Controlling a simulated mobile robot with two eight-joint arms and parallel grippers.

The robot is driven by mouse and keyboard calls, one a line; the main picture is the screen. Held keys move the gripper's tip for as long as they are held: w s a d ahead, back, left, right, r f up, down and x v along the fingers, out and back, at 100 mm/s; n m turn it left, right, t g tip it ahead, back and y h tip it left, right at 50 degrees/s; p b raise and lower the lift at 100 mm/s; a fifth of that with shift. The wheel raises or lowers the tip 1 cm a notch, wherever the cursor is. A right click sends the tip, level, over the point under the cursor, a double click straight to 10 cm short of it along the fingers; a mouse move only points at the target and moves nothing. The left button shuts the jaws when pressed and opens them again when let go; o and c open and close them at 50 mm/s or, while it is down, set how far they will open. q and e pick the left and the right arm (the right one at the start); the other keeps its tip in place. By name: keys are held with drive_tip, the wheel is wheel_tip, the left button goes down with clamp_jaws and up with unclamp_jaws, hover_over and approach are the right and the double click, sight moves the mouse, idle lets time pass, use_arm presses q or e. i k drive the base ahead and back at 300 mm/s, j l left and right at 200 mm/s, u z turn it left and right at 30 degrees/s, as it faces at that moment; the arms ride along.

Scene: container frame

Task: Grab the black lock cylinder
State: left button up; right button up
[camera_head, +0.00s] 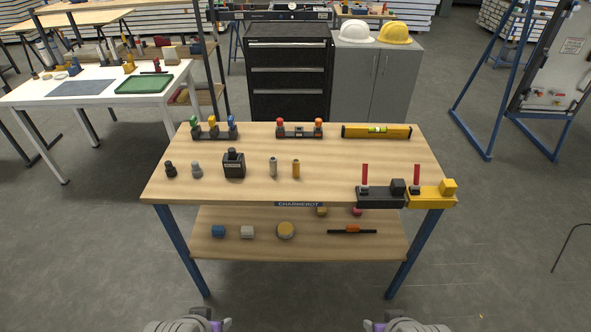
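A small black cylinder-like piece (170,169) stands upright near the left edge of the wooden workbench (330,150). A similar grey piece (196,170) stands just right of it. A larger black block with a short neck on top (234,165) stands further right. I cannot tell for certain from the picture which dark piece is the lock cylinder. My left gripper (220,324) is at the bottom edge, left of centre, in front of the bench and away from everything on it. My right gripper (376,325) is at the bottom edge, right of centre. Both are partly cut off.
A silver cylinder (273,167) and a brass one (296,169) stand mid-bench. Black and yellow blocks with red rods (380,197) sit at the front right corner. Racks and a yellow level (376,131) line the back. A lower shelf (265,248) holds small items.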

sight(231, 151)
drive_tip(key=i+j+u, duration=0.55)
drive_tip(key=j+u, duration=0.15)
drive_tip(key=i+j+u, duration=0.2)
drive_tip(key=u, duration=0.15)
drive_tip(key=i, duration=0.1)
